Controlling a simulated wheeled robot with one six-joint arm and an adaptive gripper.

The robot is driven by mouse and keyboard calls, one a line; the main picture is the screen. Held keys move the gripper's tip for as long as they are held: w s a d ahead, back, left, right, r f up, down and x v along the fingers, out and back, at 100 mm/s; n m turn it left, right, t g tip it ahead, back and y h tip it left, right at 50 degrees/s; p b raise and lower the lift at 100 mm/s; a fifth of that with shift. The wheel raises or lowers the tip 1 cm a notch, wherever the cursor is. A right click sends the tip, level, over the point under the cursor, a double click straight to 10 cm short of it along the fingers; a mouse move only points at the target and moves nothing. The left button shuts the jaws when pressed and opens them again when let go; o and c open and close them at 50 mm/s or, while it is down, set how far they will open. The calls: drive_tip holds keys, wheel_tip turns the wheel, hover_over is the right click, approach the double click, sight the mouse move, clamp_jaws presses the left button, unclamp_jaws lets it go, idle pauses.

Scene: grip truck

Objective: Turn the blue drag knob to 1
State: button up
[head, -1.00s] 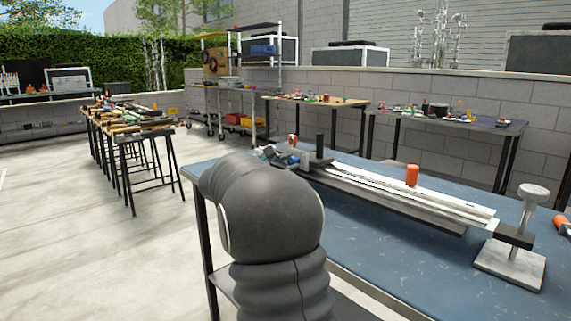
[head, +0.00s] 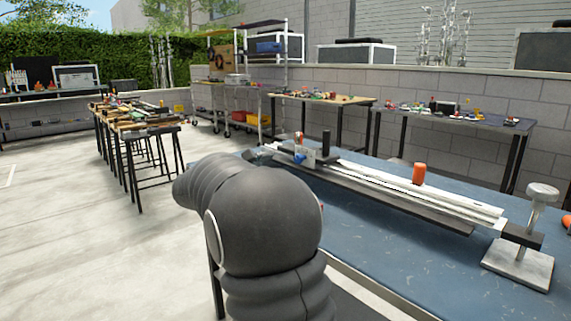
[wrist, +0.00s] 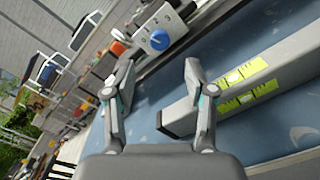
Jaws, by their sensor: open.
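The blue drag knob (wrist: 159,39) is a round dial on a light grey housing (wrist: 178,22). In the wrist view it is at the top, beyond the fingertips and roughly midway between them. My gripper (wrist: 160,66) is open and empty, apart from the knob. In the head view the knob (head: 300,158) is small, on the housing at the far left end of the long white rail (head: 400,187). My own arm hides most of my gripper there.
A grey beam (wrist: 285,62) with yellow labels lies by the right finger in the wrist view. A black post (head: 326,143) rises near the housing. A metal stand (head: 518,262) is at the right of the blue table (head: 390,250).

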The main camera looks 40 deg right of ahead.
drive_tip(key=shift+s+a, duration=0.15)
drive_tip(key=shift+a, duration=2)
drive_tip(key=s+a+f+m+y, duration=0.2)
drive_tip(key=s+a+f+y, duration=0.2)
drive_tip(key=s, duration=0.3)
drive_tip(key=s+a+f+m+t+y, duration=0.1)
drive_tip(key=s+a+f+m+y, duration=0.3)
drive_tip(key=s, duration=0.4)
drive_tip(key=s+a+f+m+y, duration=0.1)
drive_tip(key=s+a+f+y, duration=0.35)
drive_tip(key=s, duration=0.25)
drive_tip(key=s+a+f+m+t+y, duration=0.3)
drive_tip(key=s+a, duration=0.4)
drive_tip(key=a, duration=0.4)
drive_tip(key=shift+s+f+m+y, duration=0.15)
drive_tip(key=shift+f+m+y, duration=0.45)
drive_tip(key=shift+y, duration=0.65)
drive_tip(key=shift+a, duration=0.1)
drive_tip(key=shift+c, duration=0.2)
